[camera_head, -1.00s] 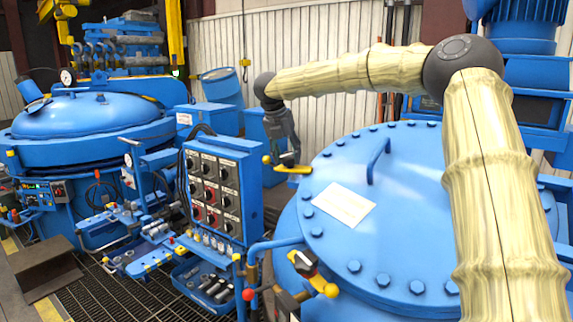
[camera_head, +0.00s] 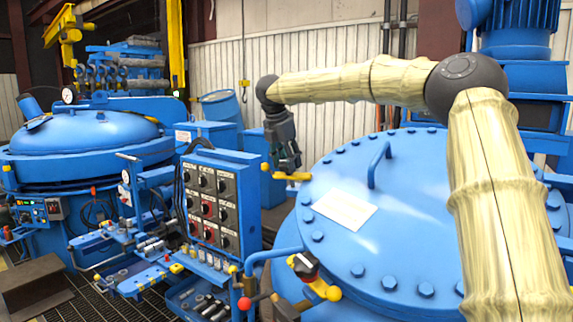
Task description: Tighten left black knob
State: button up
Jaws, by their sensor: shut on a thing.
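The large round blue lid (camera_head: 420,190) fills the right of the view, with bolts along its rim. My gripper (camera_head: 288,166) points down at the lid's far left edge, just above a yellow clamp lever (camera_head: 291,177). Its fingers are shut on a dark thing at this clamp, most likely the left black knob, which they largely hide. I cannot tell how far the knob is turned. A second black knob (camera_head: 303,263) stands uncovered on the nearer clamp, beside a yellow lever with a ball end (camera_head: 331,293).
A blue control box (camera_head: 218,200) with several dark and red switches stands left of the lid. A blue pipe (camera_head: 268,258) and red-ended lever (camera_head: 245,303) are at the front. A blue handle (camera_head: 377,163) rises from the lid. Another furnace (camera_head: 85,140) is at left.

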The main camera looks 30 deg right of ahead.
jog(key=shift+f, duration=0.25)
jog(key=o, duration=1)
jog(key=shift+d, duration=0.25)
jog(key=shift+r, duration=0.15)
jog(key=v, duration=1.2)
